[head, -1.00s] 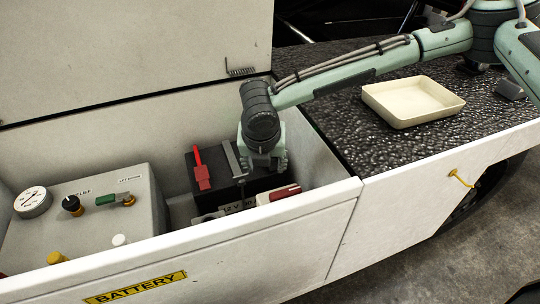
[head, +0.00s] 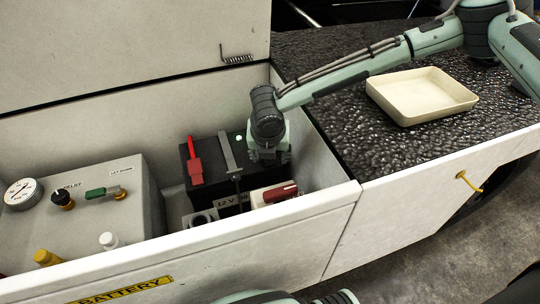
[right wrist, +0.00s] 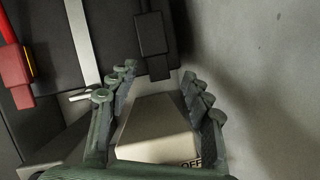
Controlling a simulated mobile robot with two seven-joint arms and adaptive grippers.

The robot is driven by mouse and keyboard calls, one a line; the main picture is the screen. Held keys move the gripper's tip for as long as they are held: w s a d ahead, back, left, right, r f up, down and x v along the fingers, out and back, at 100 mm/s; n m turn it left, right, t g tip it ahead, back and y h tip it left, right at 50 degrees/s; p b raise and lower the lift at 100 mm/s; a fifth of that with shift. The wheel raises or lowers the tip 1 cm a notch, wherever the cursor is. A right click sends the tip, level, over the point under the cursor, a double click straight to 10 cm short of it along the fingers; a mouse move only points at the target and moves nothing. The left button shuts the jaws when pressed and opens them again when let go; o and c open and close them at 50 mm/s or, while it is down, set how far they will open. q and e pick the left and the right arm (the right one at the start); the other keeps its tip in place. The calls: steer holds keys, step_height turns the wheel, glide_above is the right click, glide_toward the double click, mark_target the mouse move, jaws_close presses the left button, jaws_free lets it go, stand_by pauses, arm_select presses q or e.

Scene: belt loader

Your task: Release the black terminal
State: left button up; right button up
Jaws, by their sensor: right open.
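The black terminal (right wrist: 152,38) shows in the right wrist view, just beyond my right fingertips, on the dark battery. In the head view it cannot be made out behind my wrist. My right gripper (right wrist: 155,86) is open, with a clear gap between its fingers and nothing held. In the head view the right gripper (head: 268,156) is at the right end of the battery (head: 215,150). The red terminal (head: 195,165) sits on the battery's left side and also shows in the right wrist view (right wrist: 14,72).
A grey hold-down bar (head: 228,155) crosses the battery. A red-handled switch (head: 281,191) stands close below my right gripper; its box (right wrist: 155,130) reads OFF. The compartment wall (head: 315,160) is close on the right. A cream tray (head: 422,97) rests on the black deck.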

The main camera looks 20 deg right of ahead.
steer(key=shift+w+d+f, duration=0.1)
steer(key=shift+w+f, duration=0.15)
steer(key=shift+f, duration=0.3)
jaws_close()
